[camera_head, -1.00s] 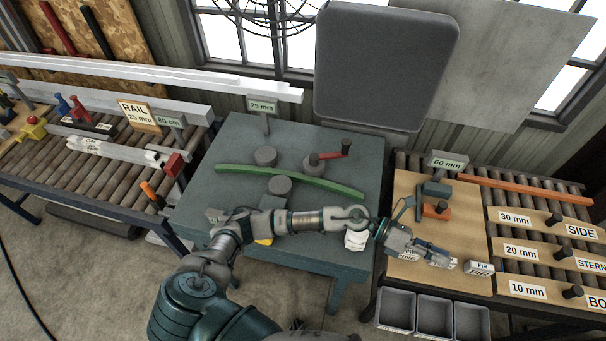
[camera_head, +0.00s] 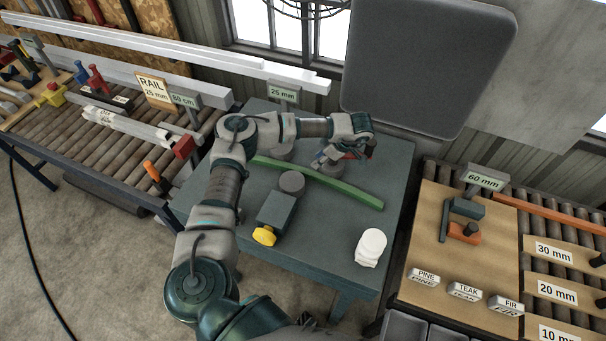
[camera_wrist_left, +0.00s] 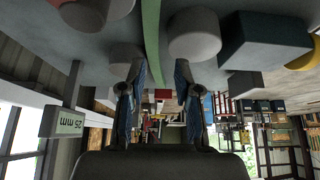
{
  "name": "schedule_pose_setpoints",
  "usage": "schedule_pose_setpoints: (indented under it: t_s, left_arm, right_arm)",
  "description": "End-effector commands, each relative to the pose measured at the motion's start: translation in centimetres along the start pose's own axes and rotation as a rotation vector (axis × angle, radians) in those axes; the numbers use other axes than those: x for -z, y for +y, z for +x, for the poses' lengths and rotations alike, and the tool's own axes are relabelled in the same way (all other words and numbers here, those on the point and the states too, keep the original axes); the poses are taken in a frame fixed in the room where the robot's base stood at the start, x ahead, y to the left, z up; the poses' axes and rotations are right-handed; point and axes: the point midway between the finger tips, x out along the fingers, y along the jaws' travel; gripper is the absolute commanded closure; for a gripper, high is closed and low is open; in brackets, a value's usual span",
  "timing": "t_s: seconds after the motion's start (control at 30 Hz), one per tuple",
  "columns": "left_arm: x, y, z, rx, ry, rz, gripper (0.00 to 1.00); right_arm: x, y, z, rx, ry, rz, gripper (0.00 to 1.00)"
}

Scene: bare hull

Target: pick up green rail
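The green rail (camera_head: 345,190) is a long, slightly bent strip lying on the grey-blue table (camera_head: 315,245) among round grey pegs. My left gripper (camera_head: 322,158) is above the table's back, close to the rail and a peg. In the left wrist view the two fingers (camera_wrist_left: 160,68) are apart, and the rail (camera_wrist_left: 151,40) runs through the gap between them; I cannot tell whether they touch it. A red handle (camera_head: 361,155) is partly hidden behind the gripper. My right gripper is out of view.
A round grey peg (camera_head: 291,183) stands beside the rail. A grey block (camera_head: 276,213) with a yellow knob (camera_head: 264,236) and a white object (camera_head: 371,246) are on the table's front. The 25 mm sign (camera_head: 284,93) stands at the back edge.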

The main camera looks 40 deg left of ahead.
Motion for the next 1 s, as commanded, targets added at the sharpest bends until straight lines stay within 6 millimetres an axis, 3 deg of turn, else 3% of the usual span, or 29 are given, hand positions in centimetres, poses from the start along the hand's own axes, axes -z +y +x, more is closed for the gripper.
schedule_pose_setpoints:
  t_s: [0.1,0.23,0.47,0.73,1.0]
  left_arm:
    - [0.1,0.0,2.9,0.005,0.000,0.002,0.68]
    - [0.0,0.1,5.3,0.003,-0.001,0.002,0.68]
    - [-0.1,0.0,7.2,0.003,-0.002,0.003,0.68]
    - [-0.3,0.1,11.1,0.002,-0.001,0.001,0.68]
    - [-0.3,0.1,11.9,0.001,-0.003,0.002,0.68]
  right_arm:
    - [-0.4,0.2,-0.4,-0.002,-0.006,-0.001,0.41]
    - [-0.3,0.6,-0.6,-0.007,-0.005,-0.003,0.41]
    - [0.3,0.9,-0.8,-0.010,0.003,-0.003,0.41]
    - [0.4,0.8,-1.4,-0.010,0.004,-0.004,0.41]
    - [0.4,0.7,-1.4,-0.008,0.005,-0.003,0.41]
